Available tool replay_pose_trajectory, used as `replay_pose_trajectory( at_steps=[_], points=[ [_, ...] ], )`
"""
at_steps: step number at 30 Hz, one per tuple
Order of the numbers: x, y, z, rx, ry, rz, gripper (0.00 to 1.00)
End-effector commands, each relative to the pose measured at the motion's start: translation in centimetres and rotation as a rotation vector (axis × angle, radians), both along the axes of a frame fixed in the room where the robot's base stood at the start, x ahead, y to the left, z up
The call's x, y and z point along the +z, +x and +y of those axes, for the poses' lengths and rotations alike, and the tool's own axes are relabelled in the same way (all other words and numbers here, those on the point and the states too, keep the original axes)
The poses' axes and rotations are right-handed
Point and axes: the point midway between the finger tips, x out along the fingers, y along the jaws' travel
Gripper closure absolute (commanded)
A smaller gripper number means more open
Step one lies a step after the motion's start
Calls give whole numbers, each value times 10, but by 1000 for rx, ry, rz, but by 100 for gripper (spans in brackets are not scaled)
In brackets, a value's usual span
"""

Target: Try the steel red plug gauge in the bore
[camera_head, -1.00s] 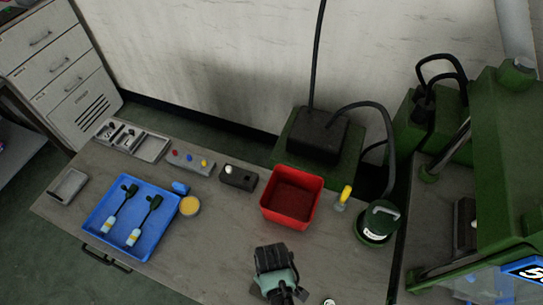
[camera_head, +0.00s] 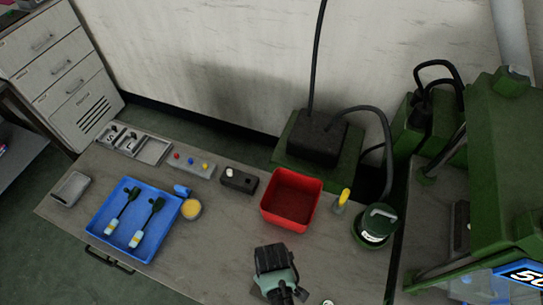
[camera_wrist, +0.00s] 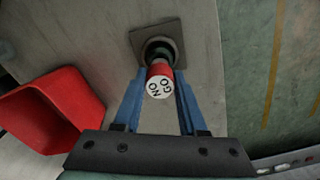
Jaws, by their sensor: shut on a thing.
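The plug gauge (camera_wrist: 159,84) has a red end whose white face reads "NO GO". In the wrist view it stands between the two blue fingers of my gripper (camera_wrist: 157,95), which is shut on it. Beyond it is a square grey plate (camera_wrist: 140,38) with a dark round fitting (camera_wrist: 158,48) at its middle. The gauge lines up with this fitting, and its far end is hidden there; I cannot tell how deep it sits in the bore. In the head view my gripper's black wrist housing (camera_head: 273,258) is over the front of the bench, and the gauge is hidden.
A red bin (camera_head: 291,200) stands close behind my gripper; it also shows in the wrist view (camera_wrist: 62,108).

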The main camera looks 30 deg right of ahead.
Motion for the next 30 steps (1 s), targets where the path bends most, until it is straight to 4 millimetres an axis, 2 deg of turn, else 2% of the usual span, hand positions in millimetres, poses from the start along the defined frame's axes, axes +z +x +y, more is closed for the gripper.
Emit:
replay_pose_trajectory(
  at_steps=[1,18,30],
  points=[
    [7,0,0,0,0,-1,100],
    [40,0,0,0,0,-1,100],
    [40,0,0,0,0,-1,100]
  ],
)
